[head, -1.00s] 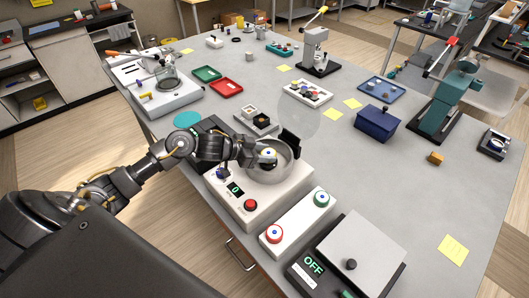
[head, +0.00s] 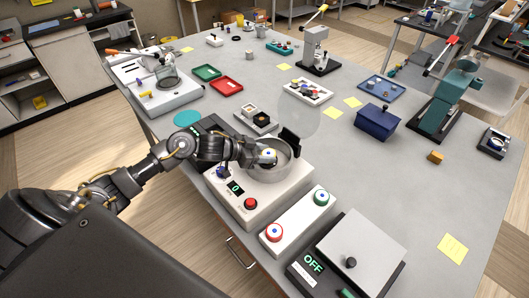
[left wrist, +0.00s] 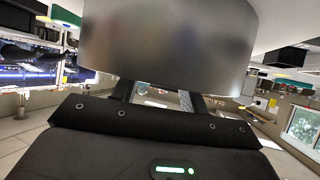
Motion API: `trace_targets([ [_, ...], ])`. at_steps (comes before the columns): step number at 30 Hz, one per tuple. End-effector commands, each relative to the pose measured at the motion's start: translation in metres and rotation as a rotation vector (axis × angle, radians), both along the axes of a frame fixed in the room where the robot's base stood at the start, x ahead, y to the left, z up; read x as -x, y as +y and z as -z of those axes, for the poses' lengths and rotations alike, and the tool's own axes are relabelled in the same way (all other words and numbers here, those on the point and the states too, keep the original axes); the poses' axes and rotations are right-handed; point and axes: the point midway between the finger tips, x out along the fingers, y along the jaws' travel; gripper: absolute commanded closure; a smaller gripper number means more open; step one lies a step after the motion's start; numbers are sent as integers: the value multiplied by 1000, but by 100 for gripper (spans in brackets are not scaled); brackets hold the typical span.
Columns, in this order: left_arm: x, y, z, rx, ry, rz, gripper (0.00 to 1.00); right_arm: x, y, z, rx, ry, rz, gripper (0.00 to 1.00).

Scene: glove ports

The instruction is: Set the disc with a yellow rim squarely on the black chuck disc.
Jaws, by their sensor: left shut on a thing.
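My left gripper (head: 259,156) reaches in from the left over the near-left rim of a round metal bowl (head: 290,172) on a white machine. It is shut on a small pale disc with a blue centre (head: 269,154), the disc with a yellow rim; its rim colour is hard to make out at this size. The disc is at the bowl's opening; I cannot tell its height above the bowl floor. The black chuck disc is not distinguishable, hidden by the gripper, disc and bowl wall. In the left wrist view the grey curved bowl wall (left wrist: 170,45) covers the fingertips. My right gripper is not in view.
The white machine (head: 265,217) has a red button and a display reading 0. A clear round lid (head: 298,118) stands raised behind the bowl. A white holder (head: 297,218) carries a red-rimmed and a green-rimmed disc. A hotplate (head: 362,240) marked OFF stands front right.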

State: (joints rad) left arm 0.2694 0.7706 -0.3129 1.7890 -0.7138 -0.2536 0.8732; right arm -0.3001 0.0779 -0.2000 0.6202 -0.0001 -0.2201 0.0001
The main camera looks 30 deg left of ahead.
Motion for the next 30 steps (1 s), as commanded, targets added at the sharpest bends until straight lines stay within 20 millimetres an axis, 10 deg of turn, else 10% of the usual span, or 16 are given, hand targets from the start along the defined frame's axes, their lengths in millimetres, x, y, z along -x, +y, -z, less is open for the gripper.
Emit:
trace_targets([
  [10,0,0,9,1,1,0,79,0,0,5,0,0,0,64],
  [11,0,0,9,1,0,0,54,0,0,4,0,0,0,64],
  [16,0,0,8,1,1,0,31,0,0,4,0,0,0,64],
  [30,14,12,2,-4,0,1,31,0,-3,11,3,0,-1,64],
])
